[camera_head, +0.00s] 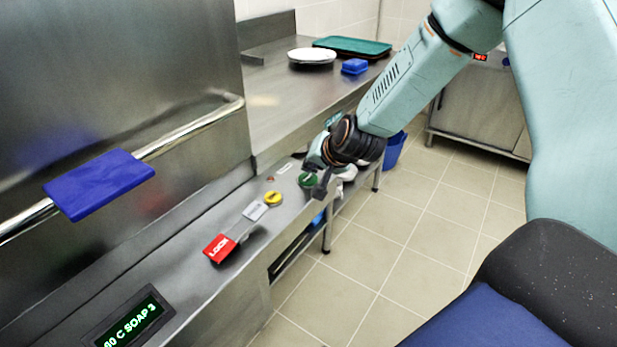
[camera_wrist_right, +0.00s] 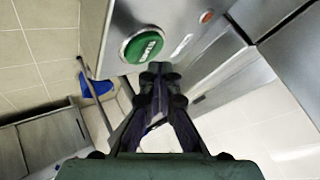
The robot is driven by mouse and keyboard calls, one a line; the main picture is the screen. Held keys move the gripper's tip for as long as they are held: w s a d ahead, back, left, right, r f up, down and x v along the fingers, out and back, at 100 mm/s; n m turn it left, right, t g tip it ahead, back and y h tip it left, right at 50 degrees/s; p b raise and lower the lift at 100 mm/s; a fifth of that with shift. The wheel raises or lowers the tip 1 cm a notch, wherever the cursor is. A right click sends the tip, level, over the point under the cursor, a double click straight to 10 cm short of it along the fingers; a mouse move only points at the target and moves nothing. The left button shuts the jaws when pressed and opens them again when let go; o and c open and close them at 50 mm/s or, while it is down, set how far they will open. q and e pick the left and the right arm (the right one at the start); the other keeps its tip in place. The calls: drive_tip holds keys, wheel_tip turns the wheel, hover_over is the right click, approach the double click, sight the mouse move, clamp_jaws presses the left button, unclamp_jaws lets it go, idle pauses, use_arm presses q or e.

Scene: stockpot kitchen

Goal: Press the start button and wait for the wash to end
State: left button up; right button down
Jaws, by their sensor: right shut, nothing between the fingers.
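The green start button (camera_head: 308,180) is on the steel front panel of the washer. It also shows in the right wrist view (camera_wrist_right: 143,46), large and round with pale lettering, at the upper middle. My right gripper (camera_head: 321,186) is shut and empty, its fingertips close beside the button. In the right wrist view its fingertips (camera_wrist_right: 155,70) lie just below the button's rim; I cannot tell if they touch it. The washer's display (camera_head: 130,322) shows green text ending in "0 C SOAP 3", its left part cut off. My left gripper is not in view.
A yellow knob (camera_head: 273,198) and a red LOCK tag (camera_head: 219,248) are on the same panel. A blue pad (camera_head: 99,184) is on the hood's bar handle. A counter behind holds a white plate stack (camera_head: 312,56) and green tray (camera_head: 352,46). Tiled floor lies open right.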

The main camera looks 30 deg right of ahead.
sight(310, 179)
drive_tip(key=shift+a, duration=0.1)
drive_tip(key=shift+f, duration=0.15)
idle(0.3)
drive_tip(key=shift+f+b, duration=0.3)
drive_tip(key=shift+f+b, duration=0.45)
drive_tip(key=shift+f, duration=0.05)
idle(0.8)
drive_tip(key=shift+r, duration=0.15)
drive_tip(key=shift+r+p, duration=0.75)
drive_tip(key=shift+p, duration=0.15)
wheel_tip(310, 179, up, 5)
drive_tip(key=p, duration=0.5)
drive_tip(key=shift+r, duration=0.1)
